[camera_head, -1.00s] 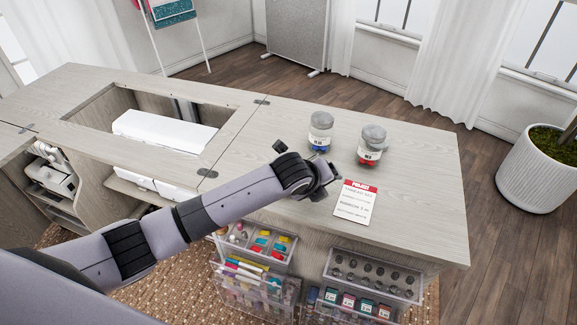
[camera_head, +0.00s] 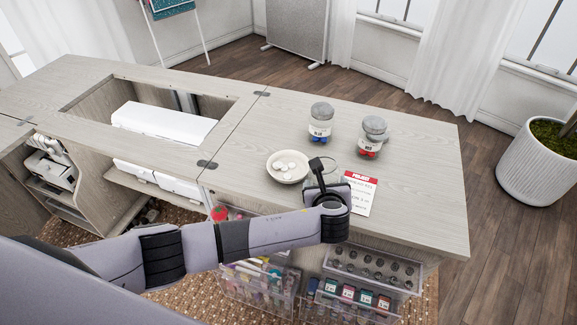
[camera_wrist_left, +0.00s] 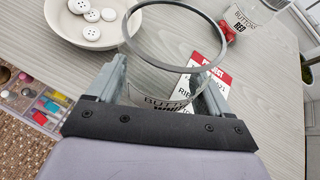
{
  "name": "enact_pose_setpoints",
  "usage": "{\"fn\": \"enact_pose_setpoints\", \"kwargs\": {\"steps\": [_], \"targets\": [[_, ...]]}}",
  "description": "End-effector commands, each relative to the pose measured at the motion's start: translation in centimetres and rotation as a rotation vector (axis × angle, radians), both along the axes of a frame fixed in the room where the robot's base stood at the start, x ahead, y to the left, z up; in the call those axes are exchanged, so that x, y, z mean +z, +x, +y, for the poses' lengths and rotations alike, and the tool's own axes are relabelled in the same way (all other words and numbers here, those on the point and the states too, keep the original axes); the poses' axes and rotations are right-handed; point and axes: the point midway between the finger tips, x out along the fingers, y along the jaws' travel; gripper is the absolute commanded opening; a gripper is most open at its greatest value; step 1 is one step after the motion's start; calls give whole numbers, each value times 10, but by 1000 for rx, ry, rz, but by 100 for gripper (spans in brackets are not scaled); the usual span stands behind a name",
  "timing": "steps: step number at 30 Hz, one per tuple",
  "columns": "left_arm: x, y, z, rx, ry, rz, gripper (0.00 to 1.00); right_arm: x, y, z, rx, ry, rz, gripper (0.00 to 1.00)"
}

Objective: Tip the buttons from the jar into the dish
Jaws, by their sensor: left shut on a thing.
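A clear jar with a metal rim and a label reading BUTTONS, its second word partly covered (camera_wrist_left: 165,102), is held between the fingers of my left gripper (camera_head: 325,183). The gripper is shut on it, and the fingers also show in the left wrist view (camera_wrist_left: 158,88). The rim faces the wrist camera; I see no buttons through its opening. The pale round dish (camera_head: 289,181) stands on the table just left of the gripper in the head view. Several white buttons lie in it, also seen in the left wrist view's dish (camera_wrist_left: 75,39). My right gripper is out of view.
The blue-button jar (camera_head: 320,122) and the red-button jar (camera_head: 373,137) stand lidded at the back. A red-headed project card (camera_head: 359,198) lies beside my gripper. Clear drawers (camera_head: 365,271) project below the front edge. The table's right side is clear.

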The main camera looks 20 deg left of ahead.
Motion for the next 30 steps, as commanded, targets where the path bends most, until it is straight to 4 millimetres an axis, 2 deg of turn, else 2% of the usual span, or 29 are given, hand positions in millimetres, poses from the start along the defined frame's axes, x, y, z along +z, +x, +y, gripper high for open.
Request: {"fn": "enact_pose_setpoints", "kwargs": {"steps": [12,30], "targets": [[10,-2,-5,1,184,-96,38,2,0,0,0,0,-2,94],[10,-3,-5,1,192,-99,38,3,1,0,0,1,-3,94]]}}
